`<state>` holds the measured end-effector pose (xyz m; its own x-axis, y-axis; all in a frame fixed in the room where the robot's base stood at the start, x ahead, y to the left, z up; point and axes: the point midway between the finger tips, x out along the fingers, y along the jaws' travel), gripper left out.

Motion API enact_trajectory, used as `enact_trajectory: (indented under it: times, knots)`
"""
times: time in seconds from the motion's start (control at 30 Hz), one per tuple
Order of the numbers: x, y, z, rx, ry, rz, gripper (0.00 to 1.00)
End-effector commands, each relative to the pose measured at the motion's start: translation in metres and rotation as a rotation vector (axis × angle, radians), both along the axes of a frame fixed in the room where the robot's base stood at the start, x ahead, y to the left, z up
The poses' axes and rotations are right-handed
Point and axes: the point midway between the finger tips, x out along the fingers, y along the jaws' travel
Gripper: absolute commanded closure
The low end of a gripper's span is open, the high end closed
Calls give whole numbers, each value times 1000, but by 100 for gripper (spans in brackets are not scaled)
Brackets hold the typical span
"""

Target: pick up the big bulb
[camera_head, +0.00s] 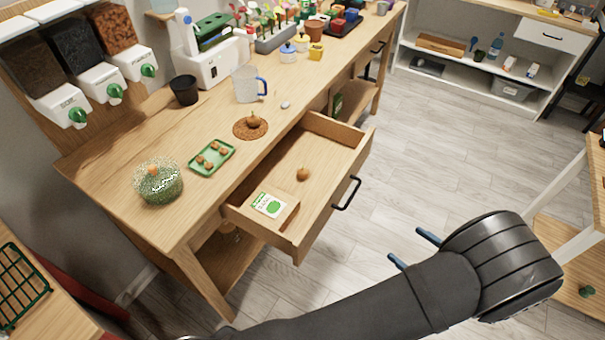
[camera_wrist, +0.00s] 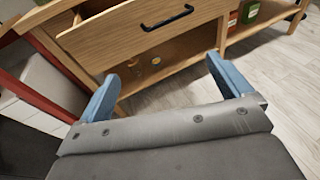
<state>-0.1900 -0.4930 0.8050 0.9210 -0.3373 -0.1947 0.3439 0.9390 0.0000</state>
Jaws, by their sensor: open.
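One brown bulb (camera_head: 303,174) lies inside the open drawer (camera_head: 337,131). Another brown bulb (camera_head: 253,121) sits on a round brown mat (camera_head: 240,133) on the tabletop. Several smaller bulbs (camera_head: 209,163) lie on a green tray (camera_head: 194,171). The bulbs in the drawer and on the mat look larger than those on the tray; I cannot tell which of the two is bigger. My gripper (camera_head: 412,249) is open and empty, over the floor to the right of the drawer. In the wrist view, my gripper (camera_wrist: 161,78) faces the drawer front (camera_wrist: 120,42); neither bulb shows there.
A seed packet (camera_head: 269,205) lies in the drawer's near end. The drawer's black handle (camera_head: 346,192) juts toward my side. A moss-covered pot (camera_head: 158,182), a measuring jug (camera_head: 246,85) and a black cup (camera_head: 184,90) stand on the table. The floor (camera_head: 430,140) beyond the drawer is clear.

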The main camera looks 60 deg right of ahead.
Motion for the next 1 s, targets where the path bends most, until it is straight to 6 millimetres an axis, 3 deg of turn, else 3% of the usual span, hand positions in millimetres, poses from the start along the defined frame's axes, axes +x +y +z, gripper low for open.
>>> enact_trajectory:
  times: [0.03,0.13,0.47,0.57,0.97,1.0]
  knots:
    - [0,0,0,0,0,0,16]
    - [0,0,0,0,0,0,35]
    - [0,0,5,-1,2,0,37]
    - [-1,-1,25,-5,4,0,37]
    - [0,0,160,-6,4,0,37]
    - [15,-4,156,3,38,36,37]
